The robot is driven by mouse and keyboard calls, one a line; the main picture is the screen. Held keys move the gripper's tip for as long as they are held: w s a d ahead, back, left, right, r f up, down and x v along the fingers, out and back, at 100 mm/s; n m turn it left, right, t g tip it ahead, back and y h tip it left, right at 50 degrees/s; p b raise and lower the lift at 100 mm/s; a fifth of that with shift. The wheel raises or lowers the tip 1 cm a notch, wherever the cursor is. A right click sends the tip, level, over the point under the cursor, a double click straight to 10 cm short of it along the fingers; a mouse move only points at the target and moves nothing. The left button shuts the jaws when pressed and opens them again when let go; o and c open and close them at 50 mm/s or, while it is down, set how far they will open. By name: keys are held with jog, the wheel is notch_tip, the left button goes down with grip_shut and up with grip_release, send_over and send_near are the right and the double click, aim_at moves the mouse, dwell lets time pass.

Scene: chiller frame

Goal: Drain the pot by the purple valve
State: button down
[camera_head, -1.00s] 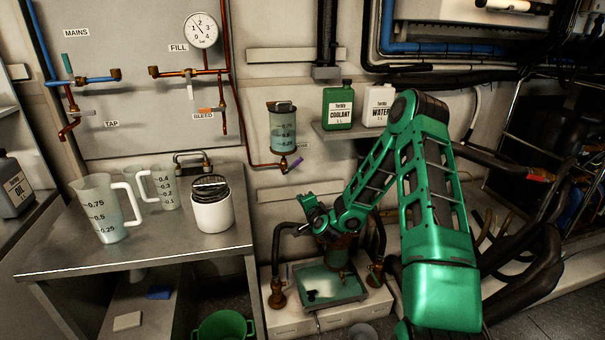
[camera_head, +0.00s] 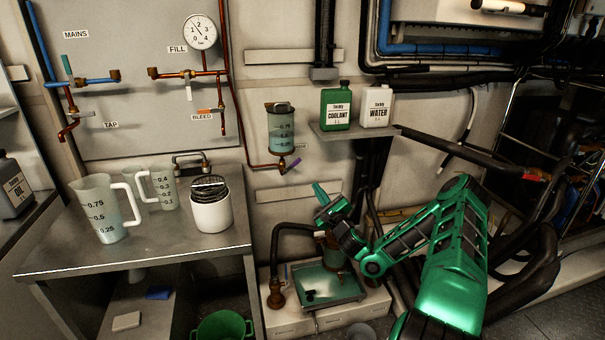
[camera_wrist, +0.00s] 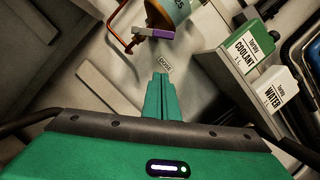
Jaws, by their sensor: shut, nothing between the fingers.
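The pot (camera_head: 282,130) is a clear, marked cylinder with bluish liquid, fixed on the wall. The purple valve (camera_head: 295,164) is a small lever under it, on the copper pipe. The lever slants up to the right in the head view. My gripper (camera_head: 317,187) is shut and empty, below and slightly right of the valve, fingers pointing up. In the wrist view the shut fingers (camera_wrist: 160,78) point at the wall below the purple lever (camera_wrist: 155,32), with a visible gap. The pot's lower part (camera_wrist: 172,10) shows above it.
A shelf (camera_head: 349,133) with a green coolant bottle (camera_head: 338,106) and a white water bottle (camera_head: 377,107) is right of the pot. A wet metal tray (camera_head: 345,293) lies below my gripper. The bench (camera_head: 150,250) with jugs is on the left.

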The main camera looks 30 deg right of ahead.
jog(key=w+a+r, duration=0.1)
jog(key=w+r, duration=0.3)
jog(key=w, duration=0.4)
jog(key=shift+w+a+r, duration=0.2)
jog(key=shift+a+r, duration=0.05)
jog(key=shift+r, duration=0.05)
jog(key=shift+r+n, duration=0.15)
jog(key=shift+n, duration=0.25)
